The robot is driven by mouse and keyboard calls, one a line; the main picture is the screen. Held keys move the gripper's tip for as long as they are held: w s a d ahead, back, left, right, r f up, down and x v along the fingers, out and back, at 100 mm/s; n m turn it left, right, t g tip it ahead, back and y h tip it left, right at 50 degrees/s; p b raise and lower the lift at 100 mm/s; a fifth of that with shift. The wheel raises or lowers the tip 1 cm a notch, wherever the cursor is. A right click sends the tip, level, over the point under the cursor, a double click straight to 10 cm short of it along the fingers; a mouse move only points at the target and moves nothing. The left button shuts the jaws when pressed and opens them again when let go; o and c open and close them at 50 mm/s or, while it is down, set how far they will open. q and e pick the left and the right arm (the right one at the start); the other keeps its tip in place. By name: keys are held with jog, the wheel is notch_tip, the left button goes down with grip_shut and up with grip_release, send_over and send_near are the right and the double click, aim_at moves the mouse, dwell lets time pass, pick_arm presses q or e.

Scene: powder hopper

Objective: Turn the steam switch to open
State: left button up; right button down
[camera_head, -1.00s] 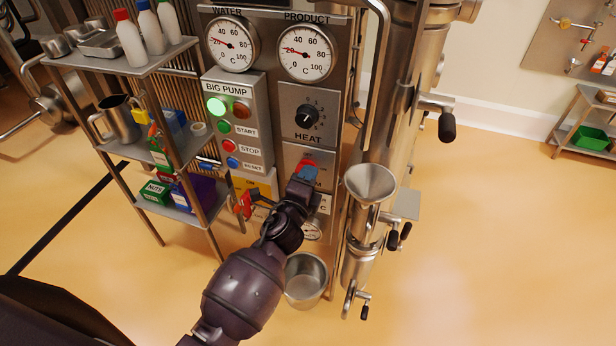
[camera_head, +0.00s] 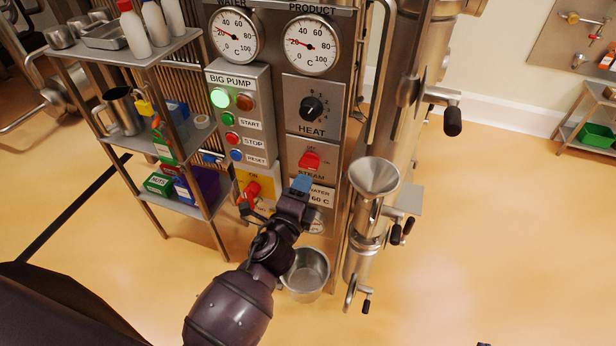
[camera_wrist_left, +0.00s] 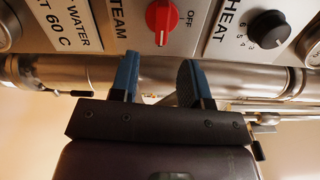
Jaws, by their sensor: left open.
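The red steam switch (camera_head: 309,161) is a knob on the grey panel, between the HEAT dial and the hot-water label. It also shows in the left wrist view (camera_wrist_left: 163,16), with a pale mark at its lower edge there and the OFF label to its right. My left gripper (camera_head: 302,184) is just below the switch in the head view. In the left wrist view its two blue fingers (camera_wrist_left: 158,78) are spread apart with nothing between them, and the switch lies beyond their tips, clear of them. My right gripper is not in view.
The HEAT dial (camera_head: 312,108) sits above the switch. A red-handled yellow switch (camera_head: 251,190) is to the left, and the BIG PUMP box (camera_head: 238,115) is above that. A metal funnel (camera_head: 374,176) stands close on the right. A metal bucket (camera_head: 305,275) is below.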

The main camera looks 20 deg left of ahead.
pick_arm(q)
jog(key=s, duration=0.4)
jog(key=shift+s, duration=0.3)
jog(key=shift+a, duration=0.1)
dwell(0.5)
jog(key=s+a+f+n+g, duration=0.6)
jog(key=s+a+f+n, duration=0.5)
jog(key=n, duration=0.7)
jog(key=s+f, duration=0.2)
jog(key=s, duration=0.2)
jog(key=shift+s+a+f+n+y, duration=0.2)
jog(key=shift+f+n+y, duration=0.1)
jog(key=shift+n+y, duration=0.1)
